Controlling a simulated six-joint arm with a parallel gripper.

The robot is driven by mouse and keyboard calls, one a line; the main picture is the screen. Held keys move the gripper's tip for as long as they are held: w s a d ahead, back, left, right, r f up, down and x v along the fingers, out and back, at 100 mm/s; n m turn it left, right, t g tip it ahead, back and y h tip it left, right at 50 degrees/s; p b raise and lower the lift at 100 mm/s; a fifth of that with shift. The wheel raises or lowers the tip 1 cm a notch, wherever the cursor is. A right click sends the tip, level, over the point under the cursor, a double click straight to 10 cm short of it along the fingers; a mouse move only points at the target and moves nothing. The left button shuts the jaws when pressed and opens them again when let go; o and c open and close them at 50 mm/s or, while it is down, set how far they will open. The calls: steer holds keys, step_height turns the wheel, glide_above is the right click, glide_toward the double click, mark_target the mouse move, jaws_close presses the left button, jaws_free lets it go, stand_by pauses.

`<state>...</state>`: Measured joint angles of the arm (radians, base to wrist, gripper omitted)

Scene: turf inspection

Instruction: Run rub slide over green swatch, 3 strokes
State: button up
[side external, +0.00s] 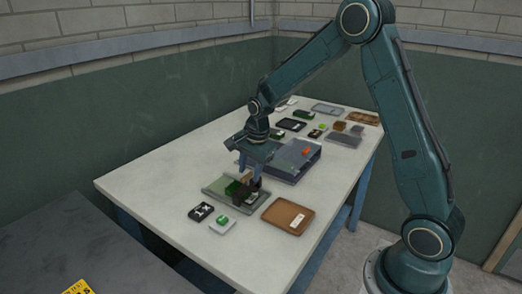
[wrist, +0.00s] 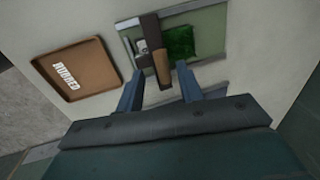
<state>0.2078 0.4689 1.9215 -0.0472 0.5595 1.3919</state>
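The rub slide, a dark brown strip with a tan block, shows in the wrist view (wrist: 150,34) and side view (side external: 240,200). It lies across a pale green board (wrist: 213,20), beside the left edge of the green swatch (wrist: 181,41). The swatch is partly hidden by the slide in the side view (side external: 232,188). My gripper (wrist: 161,74) has its blue fingers apart, one on each side of the tan block, with gaps showing. In the side view my gripper (side external: 246,166) is just above the slide, pointing down.
A brown tray labelled "RUBBED" (side external: 277,214) stands to the right of the board. A black-and-white item (side external: 201,211) and a white card with a green patch (side external: 222,224) lie in front. Several small items fill the far end.

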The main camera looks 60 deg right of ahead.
step_height(320, 180, up, 13)
steer(key=s, duration=0.2)
steer(key=shift+s, duration=0.3)
steer(key=shift+f, duration=0.1)
steer(key=s+a+r+n+t, duration=0.1)
steer(key=s+a+r+n, duration=0.2)
steer(key=s+n, duration=0.3)
steer(key=s+a+r+n+t, duration=0.1)
steer(key=s+a+r+n, duration=0.2)
steer(key=s, duration=0.4)
steer(key=s+a+f+n+t, duration=0.1)
steer(key=s+a+n, duration=0.1)
steer(key=s+n, duration=0.7)
steer(key=s, duration=0.3)
steer(key=shift+s+a, duration=0.15)
steer(key=shift+a, duration=0.1)
stand_by(0.4)
